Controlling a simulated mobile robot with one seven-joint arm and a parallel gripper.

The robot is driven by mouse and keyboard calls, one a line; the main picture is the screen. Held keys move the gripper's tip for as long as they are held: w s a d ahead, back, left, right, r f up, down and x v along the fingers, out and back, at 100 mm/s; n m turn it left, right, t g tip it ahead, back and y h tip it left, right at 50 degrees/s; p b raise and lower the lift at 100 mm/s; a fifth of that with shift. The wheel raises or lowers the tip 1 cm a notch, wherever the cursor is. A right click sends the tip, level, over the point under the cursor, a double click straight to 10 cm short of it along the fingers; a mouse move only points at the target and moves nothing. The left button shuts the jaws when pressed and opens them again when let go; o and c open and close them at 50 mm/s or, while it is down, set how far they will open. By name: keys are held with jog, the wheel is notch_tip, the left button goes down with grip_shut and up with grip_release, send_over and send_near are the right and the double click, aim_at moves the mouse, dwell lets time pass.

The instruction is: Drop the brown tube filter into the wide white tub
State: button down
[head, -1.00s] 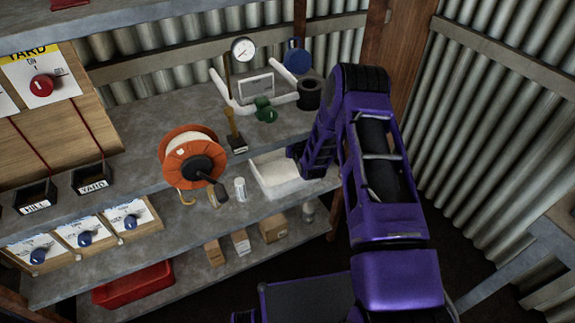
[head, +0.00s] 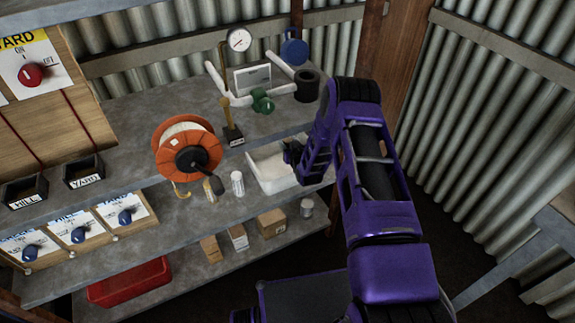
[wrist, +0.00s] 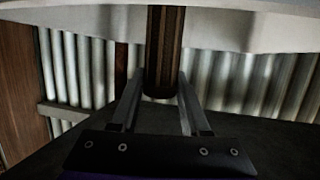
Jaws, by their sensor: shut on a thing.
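The wide white tub (head: 268,180) stands on the shelf at the foot of the pipe board, partly hidden by my arm. My gripper (head: 289,152) is over the tub's back right part in the head view. In the wrist view my gripper (wrist: 160,88) is shut on the brown tube filter (wrist: 165,50), a ribbed dark brown cylinder between the two fingers. A pale wide surface, likely the tub (wrist: 230,30), fills the top of the wrist view behind the filter. I cannot make out the filter clearly in the head view.
An orange reel (head: 187,148) and a white cylinder (head: 238,183) stand left of the tub. A gauge (head: 239,41), white pipes with a green valve (head: 262,100) and a black cup-like part (head: 306,86) are behind. Small boxes (head: 271,222) sit on the shelf below.

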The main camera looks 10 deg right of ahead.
jog(key=shift+c, duration=1.5)
grip_release()
jog(key=p+v, duration=0.2)
jog(key=v, duration=1.5)
jog(key=shift+s, duration=0.2)
